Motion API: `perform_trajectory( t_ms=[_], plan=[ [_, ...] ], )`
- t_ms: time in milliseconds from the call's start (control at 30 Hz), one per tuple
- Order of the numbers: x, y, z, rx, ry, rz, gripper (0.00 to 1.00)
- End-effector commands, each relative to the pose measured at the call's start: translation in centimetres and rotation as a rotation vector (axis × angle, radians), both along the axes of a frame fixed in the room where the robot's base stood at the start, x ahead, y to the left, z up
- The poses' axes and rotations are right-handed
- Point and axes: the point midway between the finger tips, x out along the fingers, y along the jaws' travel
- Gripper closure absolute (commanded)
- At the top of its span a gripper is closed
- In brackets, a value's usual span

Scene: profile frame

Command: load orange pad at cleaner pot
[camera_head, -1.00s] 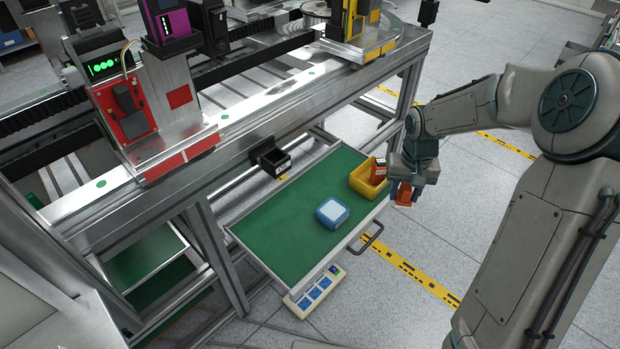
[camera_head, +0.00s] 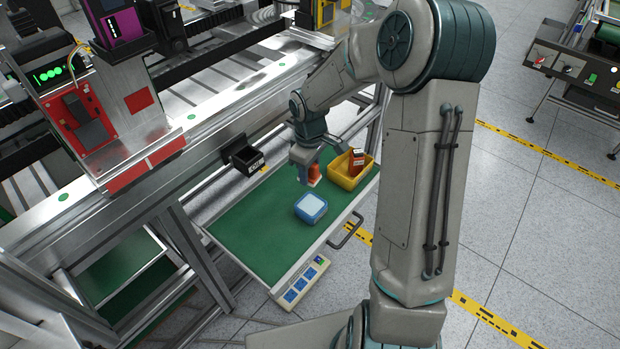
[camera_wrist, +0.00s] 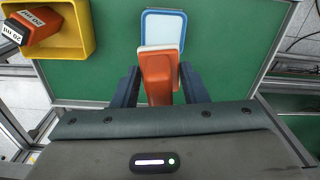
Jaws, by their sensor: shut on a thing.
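My gripper (camera_head: 313,166) is shut on an orange pad (camera_head: 314,178) with a pale edge and holds it above the green drawer. In the wrist view the pad (camera_wrist: 158,72) sits between my two dark fingers (camera_wrist: 158,88). The likely cleaner pot, a blue tub with a whitish top (camera_head: 311,206), stands on the green surface just in front of the pad in the head view. In the wrist view the pot (camera_wrist: 163,24) lies just beyond the pad, which overlaps its near edge. I cannot tell whether they touch.
A yellow bin (camera_head: 345,181) holding a red-orange labelled block (camera_head: 357,160) stands at the drawer's right end. A small black bin (camera_head: 245,158) hangs on the metal frame. A button panel (camera_head: 300,284) is below the drawer. The drawer's left part is clear.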

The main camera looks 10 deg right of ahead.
Motion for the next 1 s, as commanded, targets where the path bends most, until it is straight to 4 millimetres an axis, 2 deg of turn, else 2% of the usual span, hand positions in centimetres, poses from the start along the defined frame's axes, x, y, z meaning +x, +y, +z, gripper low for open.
perform_trajectory(
  t_ms=[400,600,800,1000],
  plan=[
    [-0.7,-0.1,-1.8,0.000,-0.004,0.814,0.79],
    [-1.0,-0.1,-2.6,-0.001,-0.006,1.161,0.79],
    [-1.1,-0.2,-3.0,-0.003,-0.008,1.367,0.79],
    [-1.2,-0.2,-3.5,-0.004,-0.007,1.422,0.79]
  ],
)
